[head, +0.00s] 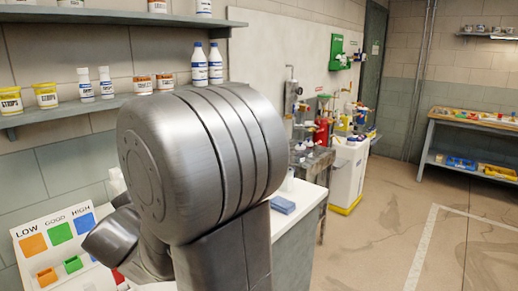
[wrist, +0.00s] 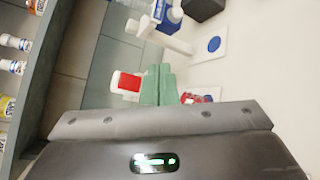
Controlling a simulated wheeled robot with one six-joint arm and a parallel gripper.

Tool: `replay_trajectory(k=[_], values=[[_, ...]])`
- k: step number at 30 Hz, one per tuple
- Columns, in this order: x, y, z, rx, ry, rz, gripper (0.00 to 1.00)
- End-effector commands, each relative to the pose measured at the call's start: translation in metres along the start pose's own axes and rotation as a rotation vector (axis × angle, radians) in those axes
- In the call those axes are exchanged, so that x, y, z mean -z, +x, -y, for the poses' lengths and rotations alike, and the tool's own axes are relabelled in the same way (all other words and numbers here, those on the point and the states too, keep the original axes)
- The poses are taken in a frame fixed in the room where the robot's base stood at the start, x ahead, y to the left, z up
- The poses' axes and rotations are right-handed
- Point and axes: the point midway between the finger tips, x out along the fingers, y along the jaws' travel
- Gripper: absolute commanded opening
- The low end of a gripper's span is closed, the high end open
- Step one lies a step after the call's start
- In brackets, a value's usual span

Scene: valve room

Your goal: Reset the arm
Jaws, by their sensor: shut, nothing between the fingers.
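My gripper (wrist: 159,72) shows in the wrist view as two greenish fingers side by side, shut with nothing between them. They point away from the dark wrist body at the bottom of that view. In the head view my large grey arm joint fills the middle, and the gripper itself is hidden or cannot be made out. Past the fingers in the wrist view, a white item with a red face (wrist: 127,82) is to the left, and a small red item (wrist: 195,98) is to the right, partly hidden by the wrist body. I cannot tell whether the fingers touch either.
A sorting board (head: 58,238) marked LOW, GOOD, HIGH stands at lower left. A shelf (head: 40,114) with bottles and tubs is on the left wall. A white counter (head: 300,205) holds a blue item (head: 283,205). A workbench (head: 470,124) stands far right; floor is open between.

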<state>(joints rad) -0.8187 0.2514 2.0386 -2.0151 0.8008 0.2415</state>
Motion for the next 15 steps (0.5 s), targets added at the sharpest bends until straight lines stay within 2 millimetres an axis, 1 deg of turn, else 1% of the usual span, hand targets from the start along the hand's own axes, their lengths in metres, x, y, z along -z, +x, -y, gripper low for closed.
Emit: replay_trajectory(k=[10,11,15], values=[[0.021,0.029,-0.023,0.001,-0.002,-0.001,0.00],[0.023,0.029,-0.017,-0.002,0.002,0.001,0.00],[0.024,0.030,-0.017,-0.002,0.002,0.002,0.00]])
